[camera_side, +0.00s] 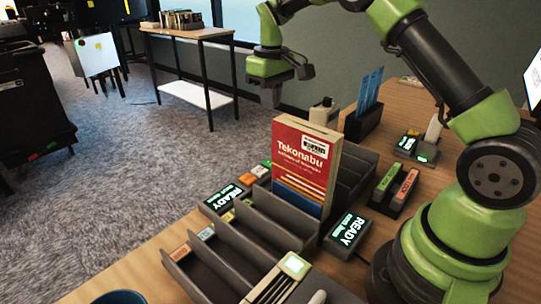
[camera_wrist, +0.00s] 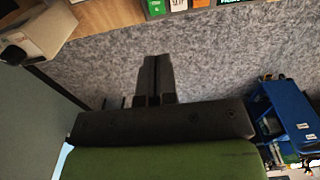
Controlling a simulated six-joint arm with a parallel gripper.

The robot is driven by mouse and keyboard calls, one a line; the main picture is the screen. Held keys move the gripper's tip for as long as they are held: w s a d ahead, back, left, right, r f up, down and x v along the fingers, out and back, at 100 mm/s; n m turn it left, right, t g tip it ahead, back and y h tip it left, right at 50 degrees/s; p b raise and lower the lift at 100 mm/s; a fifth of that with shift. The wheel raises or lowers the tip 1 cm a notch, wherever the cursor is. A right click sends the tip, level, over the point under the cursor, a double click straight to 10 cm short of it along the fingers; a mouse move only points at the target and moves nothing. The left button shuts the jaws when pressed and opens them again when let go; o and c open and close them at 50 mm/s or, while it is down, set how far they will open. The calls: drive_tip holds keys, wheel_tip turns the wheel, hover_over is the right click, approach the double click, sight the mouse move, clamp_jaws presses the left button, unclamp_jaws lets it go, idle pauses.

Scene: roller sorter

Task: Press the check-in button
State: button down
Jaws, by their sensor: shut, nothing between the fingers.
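My gripper (camera_side: 271,97) hangs high in the air at the upper middle of the side view, behind and above the desk's far edge. In the wrist view its two dark fingers (camera_wrist: 154,82) are together with nothing between them, above grey carpet. A row of small orange, white and green buttons (camera_side: 255,174) sits beside the left READY display (camera_side: 222,197). They also show at the top edge of the wrist view, as green (camera_wrist: 155,7), orange (camera_wrist: 178,5) and white patches. Their labels are too small to read, so I cannot tell which is check-in. My gripper touches none.
A red and blue Tekonabu book (camera_side: 302,165) stands upright in the grey slotted sorter (camera_side: 255,235). A second READY display (camera_side: 348,230) is to its right. A dark holder with blue folders (camera_side: 364,122) stands behind.

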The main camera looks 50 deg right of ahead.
drive_tip(key=shift+w+d+f, duration=0.15)
drive_tip(key=shift+f, duration=0.25)
drive_tip(key=shift+w+d+f, duration=0.1)
drive_tip(key=shift+d+f, duration=0.05)
drive_tip(key=shift+f, duration=0.25)
wheel_tip(320, 180, down, 14)
drive_tip(key=shift+r, duration=0.1)
idle(0.3)
drive_tip(key=shift+s+f, duration=0.1)
drive_tip(key=shift+f, duration=1)
drive_tip(key=shift+r, duration=0.1)
drive_tip(key=r, duration=0.9)
drive_tip(key=shift+w, duration=0.2)
